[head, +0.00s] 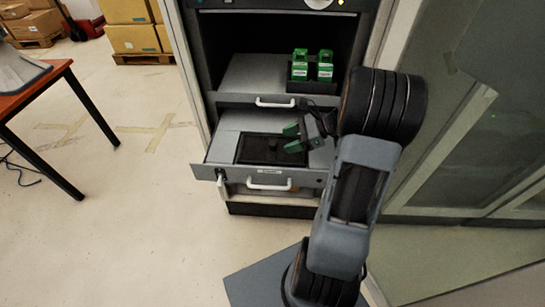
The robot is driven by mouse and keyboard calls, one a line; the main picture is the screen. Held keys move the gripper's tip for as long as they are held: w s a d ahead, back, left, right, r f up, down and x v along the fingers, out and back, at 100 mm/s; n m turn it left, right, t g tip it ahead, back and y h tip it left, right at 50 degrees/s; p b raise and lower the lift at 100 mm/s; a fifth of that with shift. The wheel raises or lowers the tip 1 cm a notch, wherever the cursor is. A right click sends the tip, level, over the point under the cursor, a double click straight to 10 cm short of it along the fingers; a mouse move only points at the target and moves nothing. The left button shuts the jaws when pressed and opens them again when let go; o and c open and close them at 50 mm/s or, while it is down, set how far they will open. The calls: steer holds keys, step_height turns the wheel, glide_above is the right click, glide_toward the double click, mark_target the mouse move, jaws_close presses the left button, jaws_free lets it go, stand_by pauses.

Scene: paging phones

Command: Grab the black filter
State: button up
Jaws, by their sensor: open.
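A flat black rectangular piece (255,152), which looks like the black filter, lies in the open lower drawer (225,148) of the grey cabinet. A small dark knob-like shape shows near its middle. My gripper (293,138) has green fingertips and comes in from the right. It is open, with the fingertips apart over the right part of the black piece, and nothing shows between them. I cannot tell how high the fingertips are above it. My gripper and arm hide part of the drawer's right side.
Two green-and-white boxes (300,66) (324,66) stand in a black holder on the upper shelf. The drawer front has a white handle (268,184). A glass-panelled partition (480,140) stands to the right. A table (40,80) stands at the left, with open floor between.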

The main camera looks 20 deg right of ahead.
mark_target(275, 143)
steer(key=shift+w+d+f+m+t, duration=0.25)
steer(key=shift+d+f+m+t, duration=0.4)
steer(key=shift+d, duration=0.2)
steer(key=shift+w+d+f+m, duration=0.2)
steer(key=shift+f+m, duration=0.05)
steer(key=shift+w+a+f+t+b, duration=0.2)
steer(key=shift+t+b, duration=0.05)
steer(key=shift+b, duration=0.05)
steer(key=shift+b+x, duration=0.3)
steer(key=shift+x, duration=2.85)
steer(key=shift+r, duration=0.1)
steer(key=c, duration=1)
